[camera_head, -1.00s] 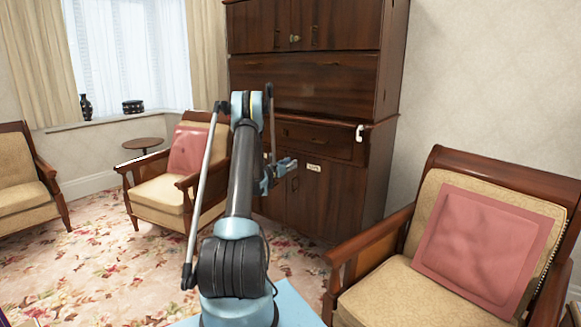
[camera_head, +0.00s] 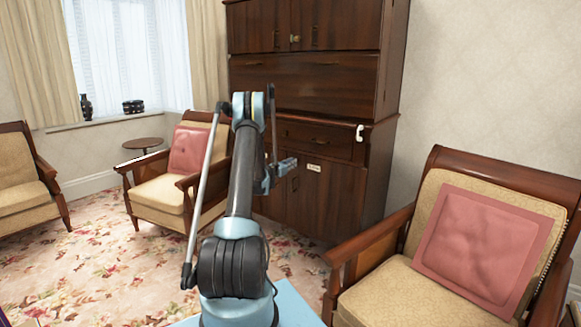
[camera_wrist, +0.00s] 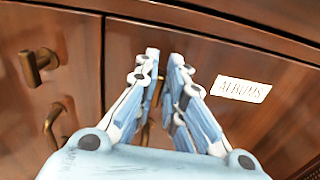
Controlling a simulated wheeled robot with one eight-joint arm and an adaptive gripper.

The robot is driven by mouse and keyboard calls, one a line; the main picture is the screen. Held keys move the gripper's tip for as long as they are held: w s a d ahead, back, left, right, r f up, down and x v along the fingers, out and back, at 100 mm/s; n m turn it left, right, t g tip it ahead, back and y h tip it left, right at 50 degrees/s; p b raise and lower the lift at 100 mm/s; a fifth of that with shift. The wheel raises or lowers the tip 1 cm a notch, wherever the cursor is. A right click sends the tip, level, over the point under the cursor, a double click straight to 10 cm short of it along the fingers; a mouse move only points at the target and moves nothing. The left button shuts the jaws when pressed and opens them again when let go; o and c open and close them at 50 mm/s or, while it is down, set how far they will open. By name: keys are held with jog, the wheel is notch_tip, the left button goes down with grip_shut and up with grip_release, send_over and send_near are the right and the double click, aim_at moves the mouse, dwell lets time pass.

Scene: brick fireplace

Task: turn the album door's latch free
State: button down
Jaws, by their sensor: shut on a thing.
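The album door (camera_head: 330,200) is the dark wood cupboard door with a white "ALBUMS" label (camera_wrist: 241,90); the label also shows small in the head view (camera_head: 313,168). My gripper (camera_wrist: 165,65) is at the door's upper left, left of the label. It is shut on the door's brass latch (camera_wrist: 158,92), which is mostly hidden between the fingers. A brass pull (camera_wrist: 145,134) shows partly below, behind the fingers. The door looks closed. In the head view my gripper (camera_head: 287,165) reaches the cabinet front, and the latch is hidden there.
The left door (camera_wrist: 80,90) has its own brass latch (camera_wrist: 38,64) and pull (camera_wrist: 52,124). An armchair with a pink cushion (camera_head: 484,245) stands at right front. Another armchair (camera_head: 160,195) stands left of my arm. A white hook-like thing (camera_head: 360,132) is on the cabinet's right.

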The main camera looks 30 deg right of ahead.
jog(key=m, duration=0.7)
jog(key=s+m, duration=0.1)
jog(key=m, duration=0.2)
jog(key=shift+d+f+m, duration=0.15)
jog(key=shift+f+m, duration=0.15)
jog(key=shift+f, duration=0.1)
jog(key=m, duration=0.3)
jog(key=shift+s+f, duration=0.15)
jog(key=shift+f, duration=0.1)
jog(key=shift+f+m, duration=0.15)
jog(key=shift+m, duration=0.8)
jog(key=shift+f+m, duration=0.15)
jog(key=shift+m, duration=0.8)
jog(key=shift+s, duration=0.1)
